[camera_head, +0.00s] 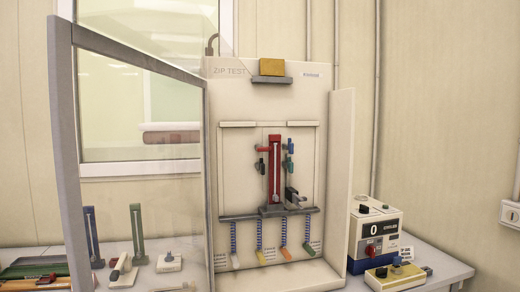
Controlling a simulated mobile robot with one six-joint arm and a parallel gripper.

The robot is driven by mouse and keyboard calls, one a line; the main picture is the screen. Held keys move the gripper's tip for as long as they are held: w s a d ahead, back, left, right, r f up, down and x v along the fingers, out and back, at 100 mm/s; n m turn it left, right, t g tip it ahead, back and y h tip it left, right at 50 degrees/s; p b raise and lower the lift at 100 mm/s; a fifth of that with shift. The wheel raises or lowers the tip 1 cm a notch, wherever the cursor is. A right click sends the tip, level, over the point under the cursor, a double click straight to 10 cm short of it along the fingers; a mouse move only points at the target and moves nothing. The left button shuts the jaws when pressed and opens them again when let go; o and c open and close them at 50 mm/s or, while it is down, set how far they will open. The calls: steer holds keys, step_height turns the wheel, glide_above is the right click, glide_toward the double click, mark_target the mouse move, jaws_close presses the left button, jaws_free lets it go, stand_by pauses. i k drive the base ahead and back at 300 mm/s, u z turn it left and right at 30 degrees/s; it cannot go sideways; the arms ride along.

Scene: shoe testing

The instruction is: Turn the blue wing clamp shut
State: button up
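A white cabinet marked ZIP TEST (228,110) stands on the bench with its front open. Inside, a red zip holder (275,165) stands upright on a grey base. Small clamps flank it. A blue clamp (291,147) sits at its upper right, with a teal clamp (288,165) just below. Darker clamps (261,165) are on its left. The clamps are too small to tell whether they are turned shut. My gripper is not in view.
A glass door (140,160) with a grey frame stands open at left. Several coloured hanging weights (283,252) are below the grey shelf. A counter box (376,235) showing 0 and a yellow control box (395,276) are at right. Blue (92,235) and green (137,232) holders stand at left.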

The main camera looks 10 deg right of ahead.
mark_target(290, 145)
steer(key=z, duration=0.05)
steer(key=i, duration=1)
steer(key=u, duration=0.05)
